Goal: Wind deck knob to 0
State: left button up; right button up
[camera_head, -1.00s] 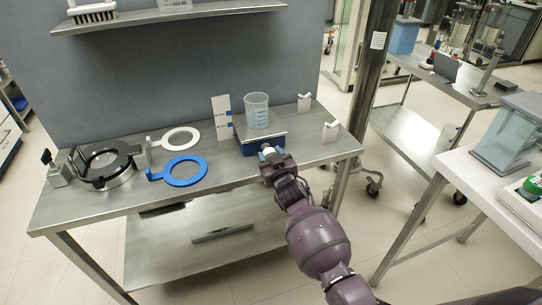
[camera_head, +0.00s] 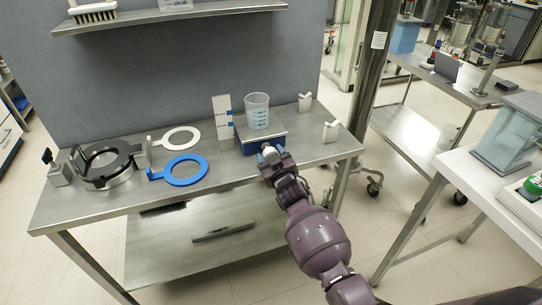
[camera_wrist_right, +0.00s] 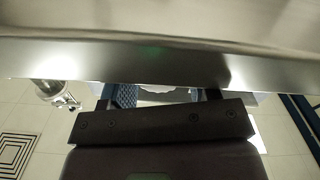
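A blue stirrer-like device (camera_head: 247,148) with a flat grey top stands on the steel bench, its front towards me. A clear beaker (camera_head: 257,112) with blue markings stands upright on it. A small pale knob is at the device's front, largely hidden by my right gripper (camera_head: 269,154). Its fingers are at the knob, one on each side. In the right wrist view the fingers (camera_wrist_right: 165,96) stand apart with a pale piece between them. I cannot tell whether they press on it. No dial marks are readable. My left gripper is not in view.
On the steel bench (camera_head: 105,204), a blue ring (camera_head: 185,182), a white ring (camera_head: 181,148) and a black ring clamp (camera_head: 84,180) lie left of the device. A white card (camera_head: 222,118) stands behind it, and small white holders (camera_head: 330,132) stand to its right.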

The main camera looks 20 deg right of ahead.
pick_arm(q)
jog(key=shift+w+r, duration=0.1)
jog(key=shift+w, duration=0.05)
pick_arm(e)
jog(key=shift+s, duration=0.1)
jog(key=shift+s, duration=0.25)
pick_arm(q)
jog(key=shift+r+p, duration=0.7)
pick_arm(e)
jog(key=s, duration=1)
jog(key=shift+d, duration=0.15)
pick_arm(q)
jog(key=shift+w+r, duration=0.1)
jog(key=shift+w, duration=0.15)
pick_arm(e)
jog(key=shift+d, duration=0.1)
